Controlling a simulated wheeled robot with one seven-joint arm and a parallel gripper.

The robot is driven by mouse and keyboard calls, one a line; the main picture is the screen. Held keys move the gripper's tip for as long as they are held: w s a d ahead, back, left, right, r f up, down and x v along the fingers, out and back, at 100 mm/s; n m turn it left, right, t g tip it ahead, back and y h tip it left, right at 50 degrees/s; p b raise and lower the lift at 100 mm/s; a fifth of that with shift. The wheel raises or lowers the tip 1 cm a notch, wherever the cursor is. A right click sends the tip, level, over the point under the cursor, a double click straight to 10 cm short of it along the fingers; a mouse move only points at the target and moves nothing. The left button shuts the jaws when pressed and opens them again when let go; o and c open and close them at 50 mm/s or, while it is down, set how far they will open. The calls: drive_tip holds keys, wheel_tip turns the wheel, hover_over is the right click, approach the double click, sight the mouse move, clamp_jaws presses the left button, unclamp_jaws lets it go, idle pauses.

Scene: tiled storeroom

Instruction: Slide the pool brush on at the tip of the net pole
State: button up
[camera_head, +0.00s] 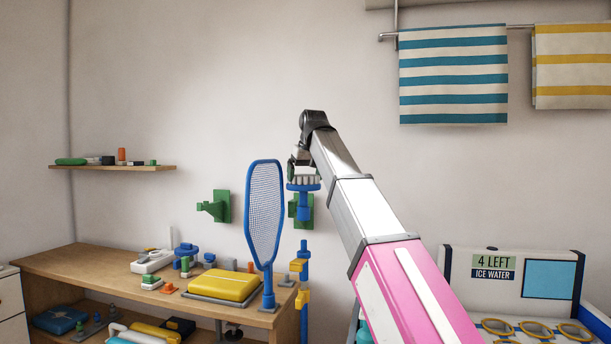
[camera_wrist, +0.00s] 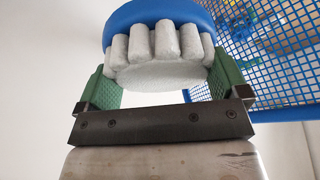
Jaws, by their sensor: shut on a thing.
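The pool brush (camera_head: 304,187) has a blue head with pale bristles facing up and a blue socket pointing down. My gripper (camera_head: 304,173) is shut on it from above. In the wrist view the green fingers sit on either side of the bristles of the brush (camera_wrist: 158,45). A blue upright pole (camera_head: 304,270) with yellow clamps stands below the brush. Its tip is apart from the socket, with a visible gap, and roughly in line with it in the head view. The inside of the socket is hidden.
A blue mesh net (camera_head: 264,205) stands upright just left of the brush, close to my gripper. Green wall brackets (camera_head: 222,206) are behind. The wooden bench (camera_head: 60,262) holds a yellow case (camera_head: 226,285) and several small parts. A cooler (camera_head: 513,285) stands at the right.

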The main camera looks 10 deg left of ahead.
sight(306, 207)
drive_tip(key=shift+d, duration=0.1)
idle(0.3)
drive_tip(key=shift+s+f, duration=0.1)
drive_tip(key=shift+f, duration=5.3)
drive_tip(key=o, duration=0.7)
drive_tip(key=shift+r, duration=0.1)
drive_tip(key=v, duration=1)
drive_tip(key=shift+s+r, duration=0.2)
drive_tip(key=shift+r, duration=0.05)
